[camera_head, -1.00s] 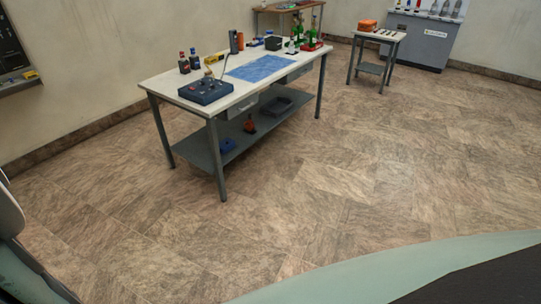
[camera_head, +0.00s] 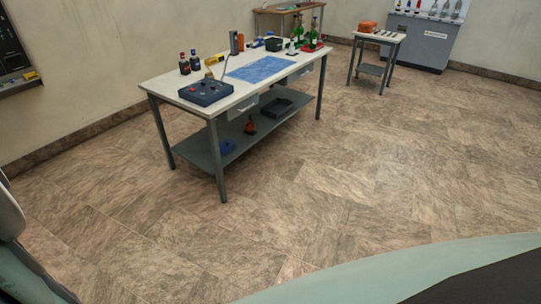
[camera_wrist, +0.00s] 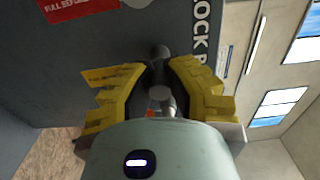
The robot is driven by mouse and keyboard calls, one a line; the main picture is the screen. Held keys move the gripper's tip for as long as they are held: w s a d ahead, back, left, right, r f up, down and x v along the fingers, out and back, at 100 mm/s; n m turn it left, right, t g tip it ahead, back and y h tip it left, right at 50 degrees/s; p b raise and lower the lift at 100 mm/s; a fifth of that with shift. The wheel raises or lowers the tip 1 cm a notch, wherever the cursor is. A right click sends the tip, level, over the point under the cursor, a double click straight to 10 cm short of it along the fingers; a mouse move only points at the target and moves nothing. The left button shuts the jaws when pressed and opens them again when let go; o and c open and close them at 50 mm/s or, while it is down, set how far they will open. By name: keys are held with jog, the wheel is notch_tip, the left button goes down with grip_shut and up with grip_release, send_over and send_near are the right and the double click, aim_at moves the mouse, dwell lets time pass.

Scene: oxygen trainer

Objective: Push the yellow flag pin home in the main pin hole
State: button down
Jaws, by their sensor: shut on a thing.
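My gripper (camera_wrist: 160,74) shows in the wrist view with two stepped yellow fingers. They are closed around a grey rod-like part (camera_wrist: 168,102) with a rounded dark grey end (camera_wrist: 160,52) beyond the fingertips. No separate yellow flag stands out against the yellow fingers, so I cannot tell whether this part is the flag pin. The fingertips are in front of a dark grey panel (camera_wrist: 110,45). The main pin hole is not visible. Neither the gripper nor the panel can be made out in the head view.
The panel carries a red label (camera_wrist: 75,8) and white lettering (camera_wrist: 201,28), partly cut off. A workbench (camera_head: 178,84) with bottles, a blue mat (camera_head: 258,70) and a dark blue box (camera_head: 206,91) stands across the room. A small table (camera_head: 385,38) is behind it. The floor between is clear.

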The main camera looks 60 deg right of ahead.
jog(key=shift+s, duration=0.1)
jog(key=s+p, duration=0.1)
jog(key=s, duration=0.5)
jog(key=shift+a, duration=0.15)
dwell(1.1)
jog(key=shift+s, duration=0.1)
